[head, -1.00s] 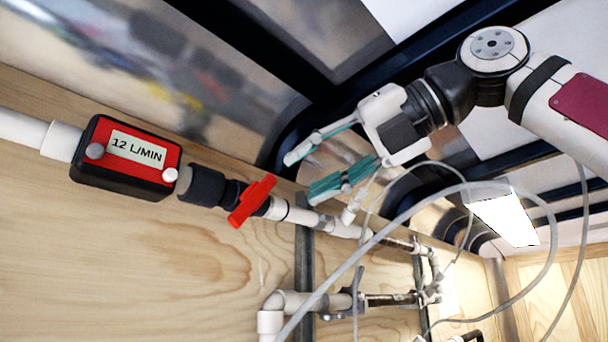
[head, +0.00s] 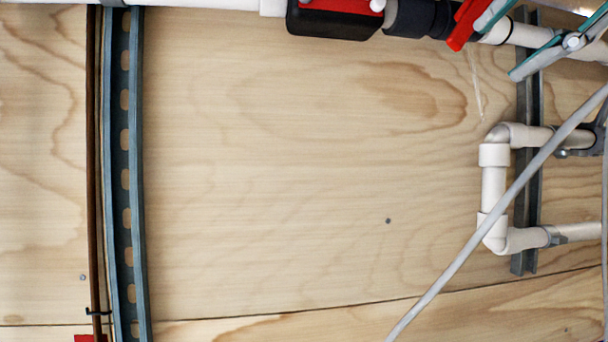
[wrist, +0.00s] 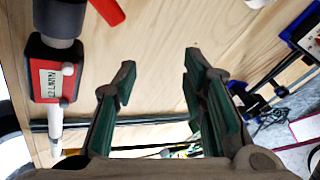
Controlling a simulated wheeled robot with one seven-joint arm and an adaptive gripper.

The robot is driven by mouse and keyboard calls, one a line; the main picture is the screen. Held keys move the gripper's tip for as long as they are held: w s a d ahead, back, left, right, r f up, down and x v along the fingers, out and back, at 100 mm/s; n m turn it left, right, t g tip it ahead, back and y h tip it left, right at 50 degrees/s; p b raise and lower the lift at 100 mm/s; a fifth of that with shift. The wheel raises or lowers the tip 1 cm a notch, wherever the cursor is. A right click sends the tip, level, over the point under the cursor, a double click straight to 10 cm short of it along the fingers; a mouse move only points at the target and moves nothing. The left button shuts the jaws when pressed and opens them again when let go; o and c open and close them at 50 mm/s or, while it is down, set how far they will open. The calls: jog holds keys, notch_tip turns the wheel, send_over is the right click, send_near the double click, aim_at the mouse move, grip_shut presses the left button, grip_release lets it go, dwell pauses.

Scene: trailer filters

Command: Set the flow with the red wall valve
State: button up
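The red valve handle (head: 466,24) is at the top right of the head view, on the white pipe, its upper end cut off by the frame. In the wrist view the red handle (wrist: 107,10) is at the top left, outside the gap between my fingers. My gripper (head: 508,42) is just right of the handle; one finger lies beside it, and I cannot tell whether they touch. In the wrist view my gripper (wrist: 160,72) is open and empty. The red and black flow meter (head: 335,18) is left of the valve. Its display shows small and rotated in the wrist view (wrist: 50,83).
A grey hose (head: 505,205) crosses the lower right of the head view. White elbow pipes (head: 493,185) and a metal strut (head: 526,190) are below the valve. A slotted rail (head: 124,170) runs down the left. The wooden wall (head: 300,200) between is clear.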

jog(key=s+f+m+g+h, duration=0.1)
jog(key=f+m+g+h, duration=0.1)
jog(key=f+m, duration=1.1)
jog(key=s+f+m+g+h, duration=0.2)
jog(key=f+m, duration=1.1)
jog(key=f, duration=1.4)
jog(key=shift+a+m+g, duration=0.4)
jog(key=shift+a+g, duration=0.05)
jog(key=shift+g, duration=0.75)
jog(key=shift+s, duration=0.1)
